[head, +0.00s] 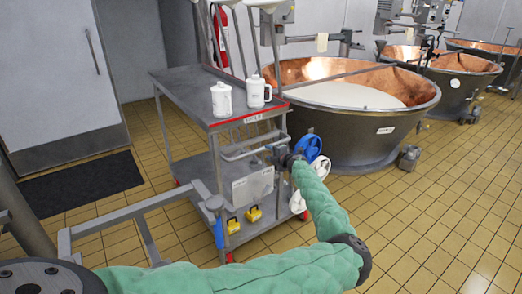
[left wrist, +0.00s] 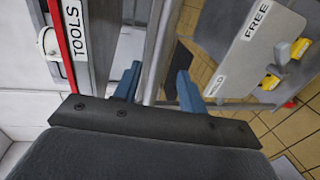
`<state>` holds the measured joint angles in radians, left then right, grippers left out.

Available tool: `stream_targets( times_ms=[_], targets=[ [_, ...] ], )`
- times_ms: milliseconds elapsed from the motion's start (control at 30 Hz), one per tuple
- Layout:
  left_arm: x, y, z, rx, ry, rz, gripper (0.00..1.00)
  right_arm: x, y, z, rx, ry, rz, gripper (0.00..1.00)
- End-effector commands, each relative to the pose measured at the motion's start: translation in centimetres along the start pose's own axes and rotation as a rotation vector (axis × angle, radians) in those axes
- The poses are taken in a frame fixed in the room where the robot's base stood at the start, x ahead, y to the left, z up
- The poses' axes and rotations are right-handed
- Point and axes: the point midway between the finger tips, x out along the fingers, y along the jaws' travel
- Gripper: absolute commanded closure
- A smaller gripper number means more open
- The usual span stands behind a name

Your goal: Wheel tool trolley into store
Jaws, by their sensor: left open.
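The grey tool trolley (head: 185,88) stands left of the nearest copper vat. It has a red front edge, and two white jugs (head: 221,98) (head: 257,91) stand on its top. A grey bar (head: 250,143) runs along its near side below the top. My left gripper (head: 273,151) is at the right end of this bar, its fingers small and partly hidden. In the left wrist view its blue-grey fingers (left wrist: 158,86) are apart, with a grey bar (left wrist: 158,45) passing between them. I cannot tell whether they touch it. The TOOLS label (left wrist: 74,40) is to the left. My right gripper is out of view.
A dark mat (head: 82,188) lies by the grey door (head: 55,70) at left. The copper vat (head: 350,125) stands close to the trolley's right. Blue and white wheels (head: 308,147) show beside my left wrist. Tiled floor (head: 430,215) is clear at front right.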

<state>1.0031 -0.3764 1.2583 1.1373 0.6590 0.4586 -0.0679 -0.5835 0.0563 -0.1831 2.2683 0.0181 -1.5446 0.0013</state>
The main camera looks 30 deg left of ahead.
Motion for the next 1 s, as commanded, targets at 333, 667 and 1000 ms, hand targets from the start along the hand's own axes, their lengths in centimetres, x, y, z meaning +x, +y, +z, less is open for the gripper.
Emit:
stream_targets(
  times_ms=[333,667,1000],
  targets=[
    [4.6,0.2,-0.1,0.000,0.001,0.001,0.58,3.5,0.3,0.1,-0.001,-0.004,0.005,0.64],
    [6.4,0.1,0.0,0.000,0.000,0.000,0.58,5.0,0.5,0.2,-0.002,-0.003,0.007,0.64],
    [6.5,0.0,0.0,0.000,0.000,0.000,0.68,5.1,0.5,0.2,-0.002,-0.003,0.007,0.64]
  ],
)
